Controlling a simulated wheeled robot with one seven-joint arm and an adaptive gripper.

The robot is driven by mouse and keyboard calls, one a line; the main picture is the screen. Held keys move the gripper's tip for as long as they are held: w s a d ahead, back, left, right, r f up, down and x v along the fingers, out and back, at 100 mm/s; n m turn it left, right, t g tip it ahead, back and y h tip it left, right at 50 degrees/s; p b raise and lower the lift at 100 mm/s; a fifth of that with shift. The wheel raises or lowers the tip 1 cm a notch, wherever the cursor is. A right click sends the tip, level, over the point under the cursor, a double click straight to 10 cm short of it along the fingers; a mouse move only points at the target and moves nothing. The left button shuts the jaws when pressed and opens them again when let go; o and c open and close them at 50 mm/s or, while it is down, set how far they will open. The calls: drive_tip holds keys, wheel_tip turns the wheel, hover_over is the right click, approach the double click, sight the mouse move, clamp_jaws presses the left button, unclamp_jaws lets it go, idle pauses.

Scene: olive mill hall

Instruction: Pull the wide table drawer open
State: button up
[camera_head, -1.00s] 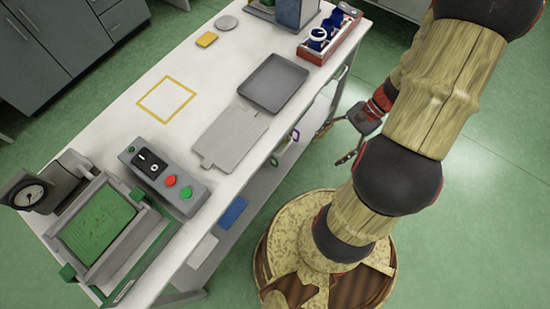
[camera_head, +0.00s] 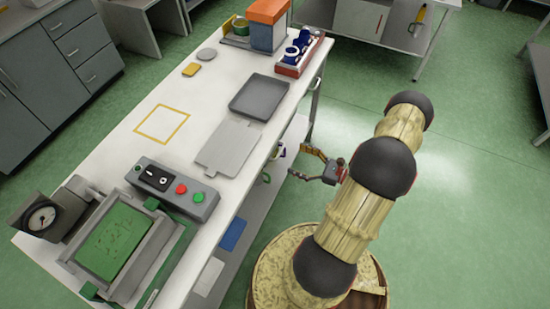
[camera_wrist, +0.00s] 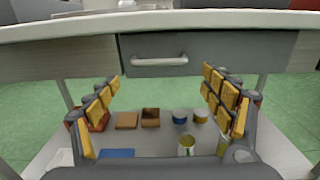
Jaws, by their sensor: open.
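The wide table drawer (camera_wrist: 220,48) shows in the wrist view as a dark grey front under the white table top (camera_wrist: 60,28). It looks shut, flush under the top's edge. Its silver bar handle (camera_wrist: 158,61) is level, near the upper middle of the picture. My gripper (camera_wrist: 161,88) is open and empty, its yellow-padded fingers spread on both sides of the handle and apart from it. In the head view my gripper (camera_head: 296,163) is beside the table's right long side; the drawer front is hidden there.
Below the drawer, a lower shelf (camera_wrist: 75,150) carries brown boxes (camera_wrist: 150,118), several cans (camera_wrist: 187,145) and a blue flat item (camera_wrist: 117,153). On the table top are a control box (camera_head: 172,190), a grey tray (camera_head: 259,97) and a red-edged rack (camera_head: 300,58). Green floor right of the table is free.

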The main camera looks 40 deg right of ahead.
sight(281, 151)
drive_tip(key=b+x, duration=0.1)
drive_tip(key=x, duration=0.6)
drive_tip(key=shift+w+a+r, duration=0.2)
drive_tip(key=shift+w, duration=0.15)
drive_tip(key=shift+c, duration=1.2)
drive_tip(key=shift+d, duration=0.1)
drive_tip(key=c, duration=1.1)
